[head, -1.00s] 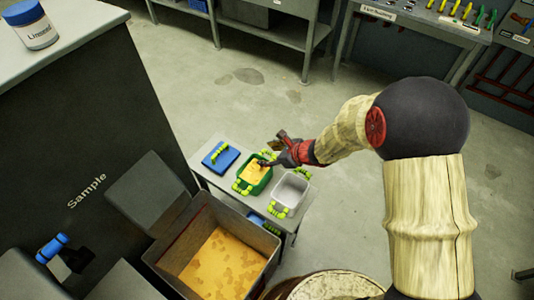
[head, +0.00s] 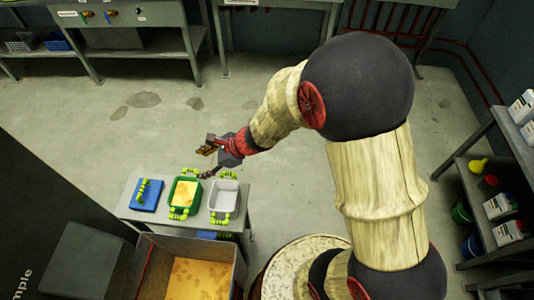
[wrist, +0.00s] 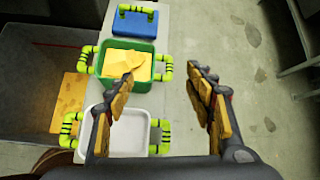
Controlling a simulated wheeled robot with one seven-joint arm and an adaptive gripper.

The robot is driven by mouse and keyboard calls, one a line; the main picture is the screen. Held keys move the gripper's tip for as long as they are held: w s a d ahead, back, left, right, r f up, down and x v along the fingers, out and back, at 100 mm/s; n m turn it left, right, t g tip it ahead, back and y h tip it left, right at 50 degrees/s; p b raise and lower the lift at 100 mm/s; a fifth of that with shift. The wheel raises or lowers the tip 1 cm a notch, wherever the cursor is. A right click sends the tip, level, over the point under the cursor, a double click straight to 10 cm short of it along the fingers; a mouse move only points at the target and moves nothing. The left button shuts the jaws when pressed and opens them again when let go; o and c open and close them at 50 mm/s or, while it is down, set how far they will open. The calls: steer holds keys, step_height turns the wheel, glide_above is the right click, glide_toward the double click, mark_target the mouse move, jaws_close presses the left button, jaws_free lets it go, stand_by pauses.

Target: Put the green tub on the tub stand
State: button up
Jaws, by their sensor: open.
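The green tub (head: 172,198) with yellow contents stands on a small grey table (head: 239,224) between a blue tub or lid (head: 146,195) and a white-grey tub (head: 223,199). In the wrist view the green tub (wrist: 126,85) has bright green handles on both sides. My gripper (head: 205,160) is open and empty, above and behind the table near the green and grey tubs. In the wrist view its fingers (wrist: 155,90) are spread, with the grey tub (wrist: 128,131) partly behind the left finger. I cannot tell which thing is the tub stand.
A large grey bin (head: 144,268) with orange-yellow contents stands in front of the table. A shelf rack (head: 470,163) with bottles and buckets is at the right. Grey workbenches (head: 150,40) line the back. The floor (head: 150,135) behind the table is clear.

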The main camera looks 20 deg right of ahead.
steer(key=s+d+r+n+g+h, duration=0.1)
steer(key=s+r+n, duration=0.45)
steer(key=r, duration=0.25)
steer(key=s+d+r+n, duration=0.1)
steer(key=s+r+n, duration=0.4)
steer(key=r+n, duration=0.25)
steer(key=s+d+r+n+h, duration=0.3)
steer(key=s+d+r+n, duration=0.1)
steer(key=d, duration=0.3)
steer(key=s+d+r+n+t+h, duration=0.1)
steer(key=s+d+r+n+h, duration=0.2)
steer(key=s+d, duration=0.4)
steer(key=shift+s+r+n+h, duration=0.3)
steer(key=shift+r+n, duration=0.25)
steer(key=shift+n, duration=0.55)
